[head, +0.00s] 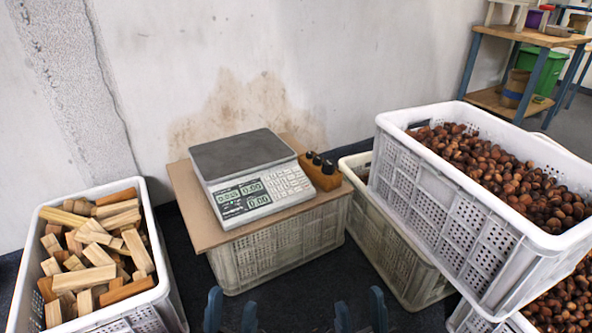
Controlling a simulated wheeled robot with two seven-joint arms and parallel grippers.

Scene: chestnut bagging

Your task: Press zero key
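A digital scale (240,170) with a dark, empty weighing plate (240,153) stands on a brown board (195,215) over a white crate. Its sloping front panel has lit displays (256,201) that appear to show zeros. The keypad (286,184) is at the right of the panel; its key labels are too small to read, so I cannot tell which is the zero key. My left gripper (231,314) and my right gripper (360,314) show at the bottom edge, in front of the scale's crate and apart from the scale. Each has its two blue fingertips spread with nothing between them.
A wooden block with dark knobs (321,169) sits right of the scale. A crate of wood pieces (158,245) is at the left. Stacked crates with chestnuts (480,160) fill the right. The wall (230,50) is close behind the scale. Dark floor lies in front.

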